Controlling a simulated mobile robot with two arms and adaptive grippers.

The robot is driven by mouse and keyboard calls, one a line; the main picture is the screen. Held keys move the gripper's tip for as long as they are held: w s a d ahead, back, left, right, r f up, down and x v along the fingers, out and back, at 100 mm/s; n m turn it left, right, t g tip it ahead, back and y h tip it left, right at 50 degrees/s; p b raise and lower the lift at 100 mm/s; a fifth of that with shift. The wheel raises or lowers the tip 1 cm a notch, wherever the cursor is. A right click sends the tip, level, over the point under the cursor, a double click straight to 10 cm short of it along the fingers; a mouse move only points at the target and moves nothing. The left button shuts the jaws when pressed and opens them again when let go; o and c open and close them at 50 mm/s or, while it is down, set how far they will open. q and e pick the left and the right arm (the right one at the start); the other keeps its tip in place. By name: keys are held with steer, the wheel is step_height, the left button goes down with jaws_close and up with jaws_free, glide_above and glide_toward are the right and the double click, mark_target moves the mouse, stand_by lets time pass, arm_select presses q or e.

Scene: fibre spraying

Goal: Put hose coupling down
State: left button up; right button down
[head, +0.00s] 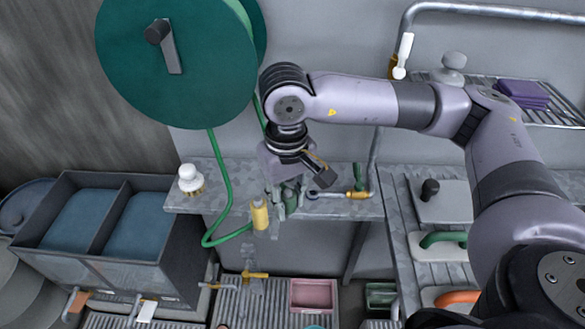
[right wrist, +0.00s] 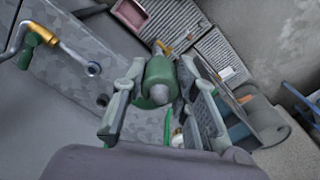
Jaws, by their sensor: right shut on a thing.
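My right gripper (head: 286,208) points down over the front part of the grey metal shelf (head: 340,209), beside a brass-yellow fitting (head: 259,215) at the shelf's front edge. In the right wrist view, its two grey fingers (right wrist: 160,98) stand on either side of a green cylindrical body with a grey end, which I take for the hose coupling (right wrist: 159,72). It is shut on this coupling. In the head view the fingers mostly hide the coupling, and I cannot tell whether it touches the shelf. My left gripper is not in view.
A green hose (head: 222,180) hangs from the dark green reel (head: 165,65) and loops towards the brass-yellow fitting. A white-knobbed object (head: 190,180) stands at the shelf's left. A brass-handled valve pipe (head: 357,194) lies right of my gripper. Two blue-filled basins (head: 130,185) stand left.

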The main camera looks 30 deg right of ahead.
steer(key=shift+s+d+f, duration=0.1)
steer(key=shift+s+f, duration=0.35)
steer(key=shift+f, duration=0.15)
steer(key=shift+s+f, duration=0.4)
steer(key=shift+f, duration=0.2)
steer(key=m, duration=0.1)
steer(key=d+m, duration=0.1)
steer(key=shift+w+f+m, duration=0.3)
steer(key=shift+w+m, duration=0.1)
steer(key=w+d+r+m, duration=0.4)
steer(key=w+d+m, duration=0.2)
steer(key=m, duration=0.6)
steer(key=w+d+r+m, duration=0.4)
steer(key=w+d+m, duration=0.2)
steer(key=m, duration=0.6)
steer(key=shift+w+d+r+m, duration=0.15)
steer(key=shift+d+m, duration=0.05)
steer(key=shift+m, duration=0.1)
step_height(320, 180, down, 20)
steer(key=p, duration=0.4)
steer(key=shift+r, duration=0.2)
steer(key=shift+f, duration=0.1)
